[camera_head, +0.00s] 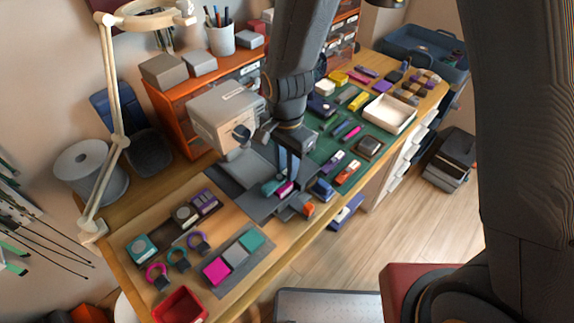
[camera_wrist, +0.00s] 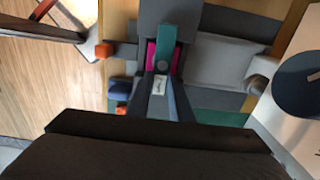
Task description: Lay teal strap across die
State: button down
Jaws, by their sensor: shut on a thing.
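The teal strap (camera_wrist: 167,42) lies between the fingertips of my gripper (camera_wrist: 162,72) in the wrist view; my gripper is shut on it. In the head view a teal end (camera_head: 269,187) shows left of my gripper (camera_head: 284,181). A magenta piece (camera_wrist: 151,54) sits close beside the strap and partly behind my fingers; it also shows in the head view (camera_head: 285,188). Below them is a dark grey bed (camera_head: 248,204) in front of the grey press (camera_head: 222,112). I cannot tell the die's outline or whether the strap touches it, as my fingers cover that spot.
An orange knob (camera_head: 308,209) and a blue block (camera_head: 322,189) stand at the bed's right. A mat with magenta, grey and teal pieces (camera_head: 234,258) lies front left, near a red tray (camera_head: 179,306). A green mat (camera_head: 330,145) with several small items lies beyond.

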jog(key=shift+f, duration=0.25)
dwell(0.4)
jog(key=c, duration=1.5)
grip_release()
jog(key=shift+r+b, duration=0.45)
jog(key=shift+r, duration=3.45)
jog(key=s+d+r+n, duration=0.1)
jog(key=d+n, duration=0.1)
jog(key=d, duration=0.5)
jog(key=s+d+r+n, duration=0.1)
jog(key=s+d+n, duration=0.1)
jog(key=d, duration=0.6)
jog(key=s+d+r+n+t, duration=0.1)
jog(key=d+n, duration=0.3)
jog(key=d, duration=0.3)
jog(key=shift+s+d+r, duration=0.25)
jog(key=shift+s+r, duration=0.05)
jog(key=shift+s, duration=0.05)
